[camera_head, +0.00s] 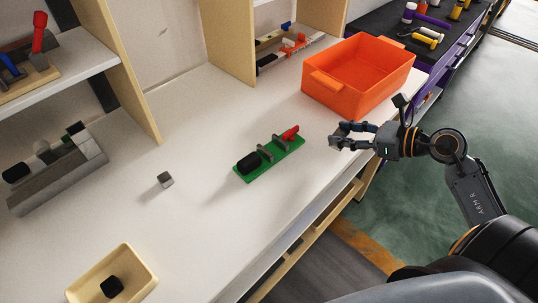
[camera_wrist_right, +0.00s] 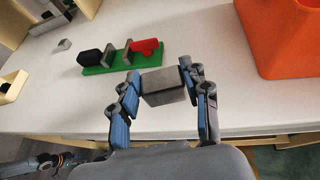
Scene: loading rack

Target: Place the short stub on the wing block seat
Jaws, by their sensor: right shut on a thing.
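My right gripper (camera_head: 350,134) is shut on a grey block (camera_wrist_right: 163,86), held between its fingertips in the right wrist view; I cannot tell for sure whether this is the short stub. It is held near the table's front edge, to the right of a green base (camera_head: 267,164) and apart from it. The green base (camera_wrist_right: 96,70) carries a black piece (camera_head: 248,162) at one end, two grey uprights (camera_head: 279,143) and a red piece (camera_head: 291,132) at the other end. I cannot tell which part is the wing block seat.
A small grey cube (camera_head: 165,180) lies left of the green base. A tan tray (camera_head: 84,290) holding a black piece (camera_head: 111,286) is at the front left. An orange bin (camera_head: 326,91) stands behind my right gripper. Shelves (camera_head: 62,75) line the left.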

